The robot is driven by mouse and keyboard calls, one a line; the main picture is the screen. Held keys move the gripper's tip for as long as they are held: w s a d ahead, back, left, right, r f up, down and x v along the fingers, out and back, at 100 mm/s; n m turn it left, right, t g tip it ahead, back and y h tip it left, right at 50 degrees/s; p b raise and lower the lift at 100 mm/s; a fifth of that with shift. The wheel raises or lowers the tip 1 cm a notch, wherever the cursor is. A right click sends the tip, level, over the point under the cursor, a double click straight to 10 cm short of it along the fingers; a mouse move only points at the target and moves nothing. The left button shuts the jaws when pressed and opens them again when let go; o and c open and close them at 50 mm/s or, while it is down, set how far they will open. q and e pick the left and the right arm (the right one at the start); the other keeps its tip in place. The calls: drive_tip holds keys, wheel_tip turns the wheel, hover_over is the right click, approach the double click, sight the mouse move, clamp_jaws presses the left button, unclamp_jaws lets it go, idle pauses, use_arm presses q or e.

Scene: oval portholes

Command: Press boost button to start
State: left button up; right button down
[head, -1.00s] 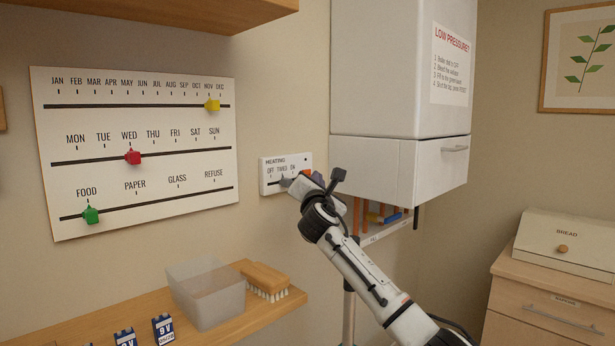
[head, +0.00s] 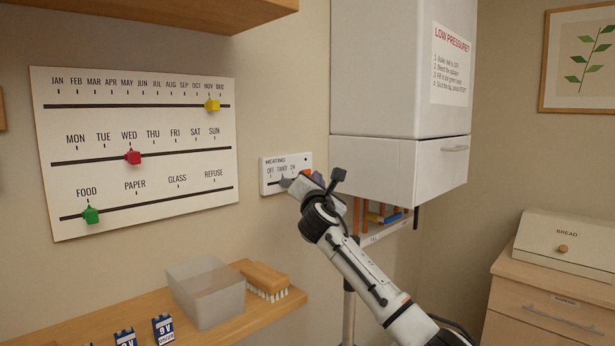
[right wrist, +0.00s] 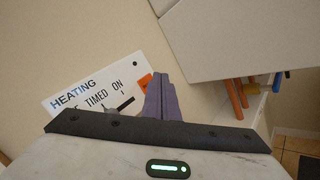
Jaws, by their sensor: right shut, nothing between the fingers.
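The white heating panel (head: 270,185) is on the wall, marked HEATING with OFF, TIMED and ON above a slider. It also shows tilted in the right wrist view (right wrist: 75,107). An orange button (right wrist: 146,81) sits at the panel's right side, partly hidden by my fingers; no boost label can be read. My right gripper (head: 309,183) is shut and empty, its fingertips at the panel's right end. In the right wrist view the purple fingers (right wrist: 163,80) overlap the button's right edge; I cannot tell whether they touch it. My left gripper is not in view.
A white boiler cabinet (head: 400,70) juts out just right of the panel, with pipes (head: 370,215) under it. A slider calendar board (head: 140,185) hangs to the left. Below is a wooden shelf (head: 235,325) with a clear tub (head: 207,295), a brush (head: 265,278) and batteries.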

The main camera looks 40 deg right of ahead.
idle(0.3)
drive_tip(key=shift+w+p, duration=0.35)
drive_tip(key=shift+w, duration=0.1)
drive_tip(key=shift+w, duration=0.4)
idle(0.5)
drive_tip(key=shift+s+p, duration=0.2)
drive_tip(key=shift+p, duration=0.1)
drive_tip(key=shift+s+p, duration=0.35)
drive_tip(key=shift+s, duration=0.3)
